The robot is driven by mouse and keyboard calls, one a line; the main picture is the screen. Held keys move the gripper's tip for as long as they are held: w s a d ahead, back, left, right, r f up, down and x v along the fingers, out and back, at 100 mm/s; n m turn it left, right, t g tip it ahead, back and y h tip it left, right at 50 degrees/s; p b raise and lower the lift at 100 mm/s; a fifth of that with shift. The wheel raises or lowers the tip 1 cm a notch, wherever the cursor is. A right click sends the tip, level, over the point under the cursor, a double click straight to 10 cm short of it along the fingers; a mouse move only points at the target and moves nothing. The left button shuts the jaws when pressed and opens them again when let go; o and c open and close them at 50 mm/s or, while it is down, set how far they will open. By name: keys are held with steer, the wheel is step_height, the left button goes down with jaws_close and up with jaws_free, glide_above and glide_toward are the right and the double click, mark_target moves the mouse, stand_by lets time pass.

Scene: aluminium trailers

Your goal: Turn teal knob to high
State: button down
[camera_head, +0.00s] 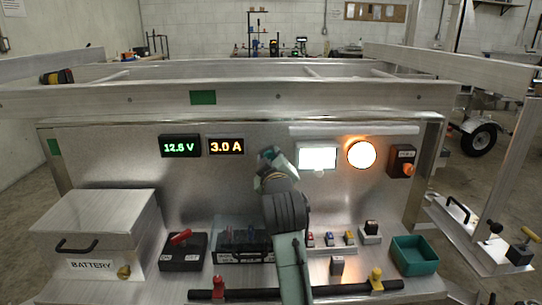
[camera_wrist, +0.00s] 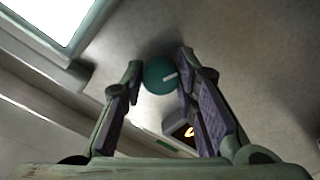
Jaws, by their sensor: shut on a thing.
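In the head view my gripper (camera_head: 272,165) reaches the upright panel, below and right of the orange 3.0 A display (camera_head: 226,146). My arm and gripper hide most or all of the knob there. No high mark is readable in either view.
A lit white screen (camera_head: 317,157) and a glowing orange lamp (camera_head: 361,154) are right of my gripper. A green 12.5 V display (camera_head: 181,146) is to the left. A battery box (camera_head: 95,228), switches and a teal bin (camera_head: 414,254) stand on the shelf below.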

steer(key=m+p, duration=0.1)
steer(key=m, duration=0.3)
steer(key=shift+f, duration=0.15)
steer(key=shift+m+t+p, duration=0.3)
steer(key=shift+m+p, duration=0.4)
steer(key=shift+m, duration=1)
steer(key=c, duration=1.3)
jaws_free()
steer(key=shift+s, duration=0.1)
steer(key=shift+y, duration=0.3)
steer(key=s, duration=1.1)
steer(key=shift+s+d, duration=0.25)
steer(key=shift+s, duration=0.15)
